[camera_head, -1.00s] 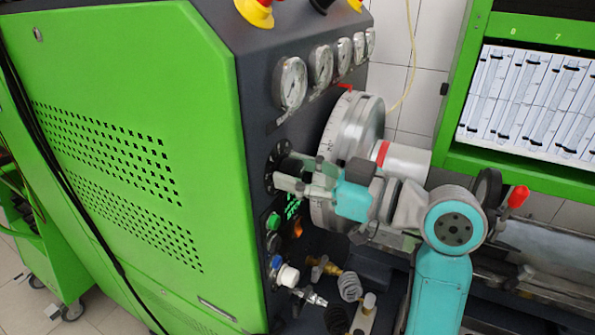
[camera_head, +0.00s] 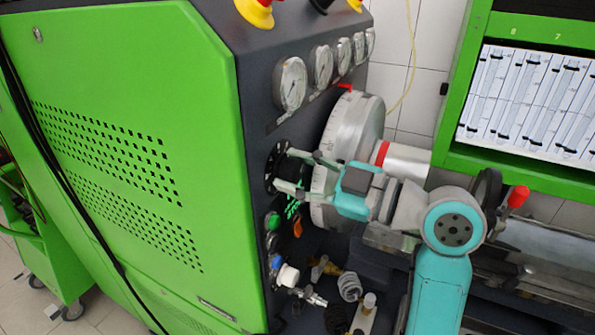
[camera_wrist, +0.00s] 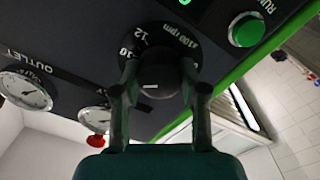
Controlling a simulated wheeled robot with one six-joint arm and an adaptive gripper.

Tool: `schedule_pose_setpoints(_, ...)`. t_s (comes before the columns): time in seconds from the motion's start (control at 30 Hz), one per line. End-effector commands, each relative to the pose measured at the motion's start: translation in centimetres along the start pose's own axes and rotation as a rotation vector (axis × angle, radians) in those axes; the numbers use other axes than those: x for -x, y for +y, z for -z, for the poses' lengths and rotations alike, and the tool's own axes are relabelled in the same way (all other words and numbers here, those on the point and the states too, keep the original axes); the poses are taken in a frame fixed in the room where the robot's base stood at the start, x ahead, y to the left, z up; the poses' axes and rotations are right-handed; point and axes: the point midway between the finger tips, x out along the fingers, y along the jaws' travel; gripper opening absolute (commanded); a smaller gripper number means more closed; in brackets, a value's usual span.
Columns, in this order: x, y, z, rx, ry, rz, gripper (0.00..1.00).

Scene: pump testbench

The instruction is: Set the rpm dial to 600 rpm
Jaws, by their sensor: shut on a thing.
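The rpm dial is a black round knob (camera_wrist: 157,72) on a black scale disc (camera_wrist: 163,35) with white numbers. In the wrist view "x100 rpm", "10" and "12" are readable; part of the scale is hidden behind the knob and fingers. A short white mark shows on the knob's near face, towards my gripper body. My gripper (camera_wrist: 160,80) has one finger on each side of the knob and is shut on it. In the head view my gripper (camera_head: 284,170) reaches from the right to the scale disc (camera_head: 270,168) on the dark panel.
A green button (camera_wrist: 246,30) sits beside the dial, and gauges (camera_wrist: 25,90) lie on the other side. In the head view a large metal flywheel (camera_head: 350,130) stands close beside my gripper. Buttons (camera_head: 273,220) and hose fittings (camera_head: 315,297) are below the dial.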

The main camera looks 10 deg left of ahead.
Motion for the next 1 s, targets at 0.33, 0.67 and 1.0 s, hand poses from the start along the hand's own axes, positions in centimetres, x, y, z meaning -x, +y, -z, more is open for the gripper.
schedule_pose_setpoints(0.33, 0.01, 0.02, 0.00, 0.329, 0.006, -0.001, 0.08)
schedule_pose_setpoints(0.67, 0.01, 0.02, -0.02, 0.628, 0.011, -0.002, 0.08)
schedule_pose_setpoints(1.0, 0.01, 0.01, -0.04, 0.841, 0.015, -0.002, 0.08)
